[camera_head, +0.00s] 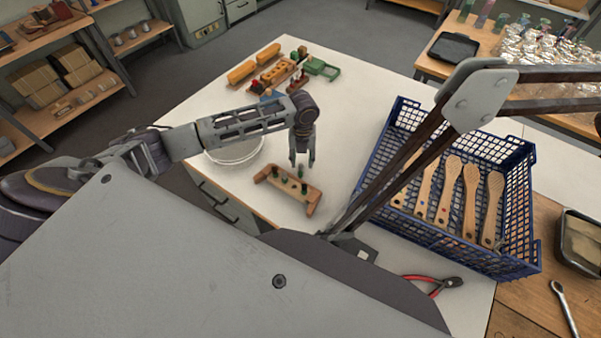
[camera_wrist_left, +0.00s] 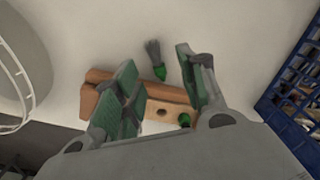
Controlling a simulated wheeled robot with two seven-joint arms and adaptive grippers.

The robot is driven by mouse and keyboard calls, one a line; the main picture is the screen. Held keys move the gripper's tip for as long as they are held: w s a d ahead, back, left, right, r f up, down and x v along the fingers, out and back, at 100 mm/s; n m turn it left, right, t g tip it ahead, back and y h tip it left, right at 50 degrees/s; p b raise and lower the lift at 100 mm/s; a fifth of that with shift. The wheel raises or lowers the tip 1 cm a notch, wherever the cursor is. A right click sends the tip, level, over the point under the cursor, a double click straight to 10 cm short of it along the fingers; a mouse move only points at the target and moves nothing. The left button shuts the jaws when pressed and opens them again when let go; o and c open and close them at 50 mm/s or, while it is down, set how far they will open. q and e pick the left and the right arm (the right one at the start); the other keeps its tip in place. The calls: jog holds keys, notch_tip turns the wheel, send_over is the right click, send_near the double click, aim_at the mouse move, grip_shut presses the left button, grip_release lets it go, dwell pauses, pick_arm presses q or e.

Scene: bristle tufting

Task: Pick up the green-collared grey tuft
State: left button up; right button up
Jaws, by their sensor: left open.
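The green-collared grey tuft shows in the left wrist view, with its grey bristles (camera_wrist_left: 153,48) pointing up the picture and its green collar (camera_wrist_left: 160,72) below them. My left gripper (camera_head: 302,159) is open above the wooden holder (camera_head: 268,177). In the left wrist view the tuft appears between my two fingers (camera_wrist_left: 157,70), with visible gaps on both sides. I cannot tell how far below the fingertips it is. The holder (camera_wrist_left: 95,102) has a visible hole and another green piece (camera_wrist_left: 185,119). My right gripper is not in view.
A blue crate (camera_head: 440,243) with several wooden brush handles stands to the right. Red-handled pliers (camera_head: 434,284) lie near the front. Wooden blocks (camera_head: 276,73) and a green frame (camera_head: 323,69) lie at the back of the table.

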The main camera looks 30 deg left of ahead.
aim_at(301, 167)
pick_arm(q)
jog(key=shift+w+a+f+p, duration=0.1)
jog(key=shift+a+f+p, duration=0.1)
jog(key=shift+f, duration=0.7)
jog(key=shift+w+a+f+p, duration=0.1)
jog(key=shift+a+f, duration=0.05)
jog(key=shift+f, duration=1.55)
jog(key=c, duration=0.8)
